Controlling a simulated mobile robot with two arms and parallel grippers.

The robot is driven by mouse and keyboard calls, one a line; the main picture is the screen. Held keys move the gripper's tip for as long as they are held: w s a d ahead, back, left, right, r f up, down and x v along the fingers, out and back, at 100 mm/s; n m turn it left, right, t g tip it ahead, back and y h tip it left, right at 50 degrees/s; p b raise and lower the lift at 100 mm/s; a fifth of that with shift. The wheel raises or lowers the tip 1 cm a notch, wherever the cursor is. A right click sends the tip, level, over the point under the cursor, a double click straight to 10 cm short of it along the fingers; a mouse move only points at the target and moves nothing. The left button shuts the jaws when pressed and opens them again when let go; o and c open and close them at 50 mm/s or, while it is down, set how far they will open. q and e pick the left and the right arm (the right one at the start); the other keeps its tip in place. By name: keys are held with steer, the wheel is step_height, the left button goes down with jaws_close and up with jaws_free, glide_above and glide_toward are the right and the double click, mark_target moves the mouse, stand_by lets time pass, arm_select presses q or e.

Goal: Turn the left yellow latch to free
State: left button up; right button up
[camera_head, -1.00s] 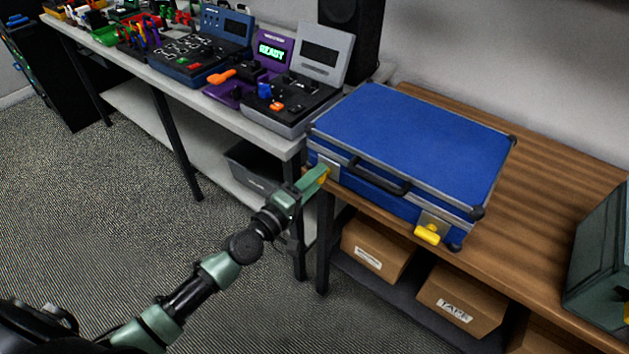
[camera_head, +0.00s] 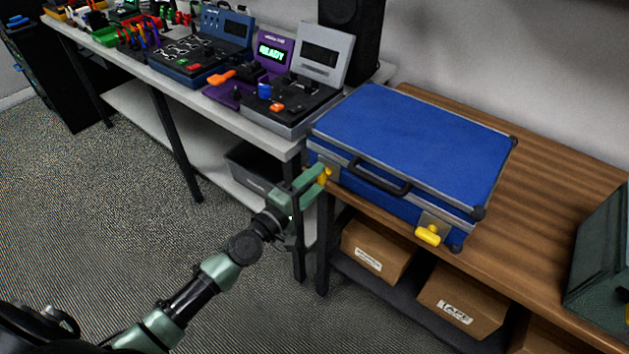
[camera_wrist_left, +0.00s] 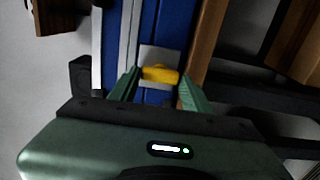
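The blue case (camera_head: 420,135) lies closed on the wooden table. Its left yellow latch (camera_head: 325,175) sits on a metal plate at the left of the front face. My left gripper (camera_head: 318,183) is at this latch, with its green fingers spread apart. In the left wrist view, the yellow latch (camera_wrist_left: 159,74) lies between the open fingertips of the gripper (camera_wrist_left: 160,84), with gaps on both sides. Its long side runs across from finger to finger, between lid side and table side. The right yellow latch (camera_head: 428,235) lies along the case front. My right gripper is not in view.
A black handle (camera_head: 380,178) stands out from the case front between the latches. The wooden table (camera_head: 560,200) has free room right of the case, before a green box (camera_head: 602,260). Cardboard boxes (camera_head: 462,298) sit below. A grey bench (camera_head: 270,138) with devices stands at left.

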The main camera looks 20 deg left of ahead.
arm_select(q)
steer(key=o, duration=0.4)
steer(key=shift+c, duration=0.2)
steer(key=shift+s, duration=0.1)
steer(key=b+v, duration=0.1)
steer(key=v, duration=0.6)
steer(key=shift+s+a, duration=0.15)
steer(key=shift+s, duration=0.15)
